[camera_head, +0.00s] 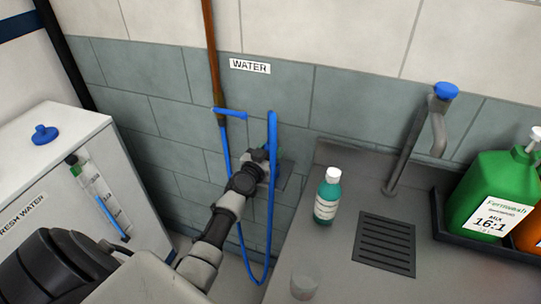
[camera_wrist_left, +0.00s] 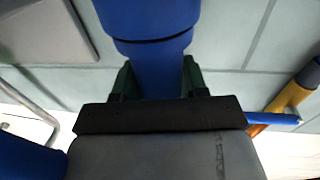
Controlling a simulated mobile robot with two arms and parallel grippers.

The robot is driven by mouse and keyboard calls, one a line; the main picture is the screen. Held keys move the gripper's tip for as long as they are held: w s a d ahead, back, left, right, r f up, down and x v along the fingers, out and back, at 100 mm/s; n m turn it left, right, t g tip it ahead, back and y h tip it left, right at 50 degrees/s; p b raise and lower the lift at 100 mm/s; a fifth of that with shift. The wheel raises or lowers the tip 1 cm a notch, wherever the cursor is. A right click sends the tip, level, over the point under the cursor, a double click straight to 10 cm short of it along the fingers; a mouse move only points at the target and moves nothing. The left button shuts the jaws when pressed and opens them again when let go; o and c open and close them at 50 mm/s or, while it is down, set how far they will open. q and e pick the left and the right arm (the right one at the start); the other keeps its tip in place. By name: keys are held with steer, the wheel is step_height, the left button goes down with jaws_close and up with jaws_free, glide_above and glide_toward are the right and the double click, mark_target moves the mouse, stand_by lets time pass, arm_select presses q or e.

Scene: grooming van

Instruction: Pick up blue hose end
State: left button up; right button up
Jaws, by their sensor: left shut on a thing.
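The blue hose (camera_head: 270,222) drops from the copper pipe by the wall, loops low and rises again to its upright free end (camera_head: 272,132). My left gripper (camera_head: 266,160) reaches in from the lower left and is at this end, close to the wall. In the left wrist view the thick blue hose end (camera_wrist_left: 150,65) stands between the two dark green fingers of my left gripper (camera_wrist_left: 157,80), which are shut on it. The fingertips are partly hidden behind the wrist in the head view. My right gripper is in neither view.
A copper pipe (camera_head: 211,60) with a blue lever (camera_head: 232,113) stands left of the hose. A grey counter (camera_head: 335,255) at right holds a teal bottle (camera_head: 327,196), a tap (camera_head: 410,145) and a green jug (camera_head: 492,190). A white fresh-water tank (camera_head: 40,165) is at left.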

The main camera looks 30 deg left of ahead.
mark_target(271, 143)
arm_select(q)
steer(key=shift+r, duration=0.1)
steer(key=shift+r+p, duration=0.6)
step_height(271, 143, up, 4)
steer(key=p, duration=0.3)
steer(key=shift+f, duration=0.2)
steer(key=s+d+r+p, duration=0.4)
steer(key=d+r+p, duration=0.3)
steer(key=d+p, duration=0.4)
steer(key=shift+r+p, duration=0.3)
steer(key=shift+p, duration=0.3)
